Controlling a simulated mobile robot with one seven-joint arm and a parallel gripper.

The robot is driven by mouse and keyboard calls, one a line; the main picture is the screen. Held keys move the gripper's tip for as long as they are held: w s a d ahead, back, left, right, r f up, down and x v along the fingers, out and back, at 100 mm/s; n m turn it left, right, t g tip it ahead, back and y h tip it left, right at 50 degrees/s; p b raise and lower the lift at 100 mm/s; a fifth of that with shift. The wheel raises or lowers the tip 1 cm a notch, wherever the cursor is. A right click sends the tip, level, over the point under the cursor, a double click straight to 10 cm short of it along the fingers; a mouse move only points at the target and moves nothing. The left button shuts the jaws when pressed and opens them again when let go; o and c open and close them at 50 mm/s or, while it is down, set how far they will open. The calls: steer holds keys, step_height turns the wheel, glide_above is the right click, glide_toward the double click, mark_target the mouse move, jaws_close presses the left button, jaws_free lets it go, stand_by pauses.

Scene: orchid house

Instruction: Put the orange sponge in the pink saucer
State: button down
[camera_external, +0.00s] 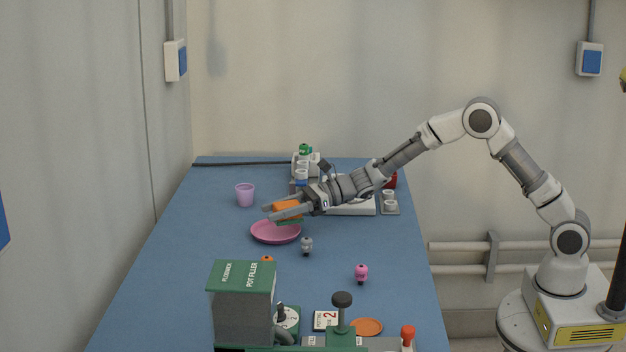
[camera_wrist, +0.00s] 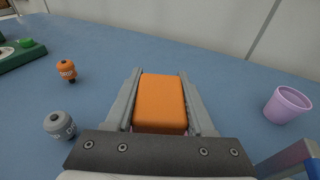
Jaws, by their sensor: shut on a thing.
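The orange sponge (camera_external: 287,207), with a green underside, is held between the two fingers of my gripper (camera_external: 268,212). In the wrist view the sponge (camera_wrist: 161,100) lies lengthwise between the fingers of my gripper (camera_wrist: 160,73), which are shut on its sides. The pink saucer (camera_external: 275,236) lies on the blue table, just below the held sponge in the external view. The sponge appears raised above the saucer, over its far part; the exact gap cannot be told. In the wrist view the saucer is almost wholly hidden behind the sponge and gripper.
A lilac cup (camera_external: 245,195) stands behind and left of the saucer. A grey weight-like knob (camera_external: 306,245) stands just right of it, with a pink one (camera_external: 361,273) further right. A green pot filler (camera_external: 243,300) stands in front. The table's left side is clear.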

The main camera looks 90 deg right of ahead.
steer(key=shift+f, duration=0.55)
steer(key=shift+f+b, duration=0.6)
steer(key=shift+c, duration=1.3)
jaws_free()
steer(key=shift+r, duration=0.1)
steer(key=shift+r+p, duration=0.5)
steer(key=shift+p, duration=0.1)
steer(key=shift+s+d+r, duration=0.2)
steer(key=shift+s, duration=0.05)
steer(key=p+v, duration=0.2)
steer(key=v, duration=0.9)
steer(key=shift+s+f, duration=0.15)
steer(key=shift+s, duration=0.1)
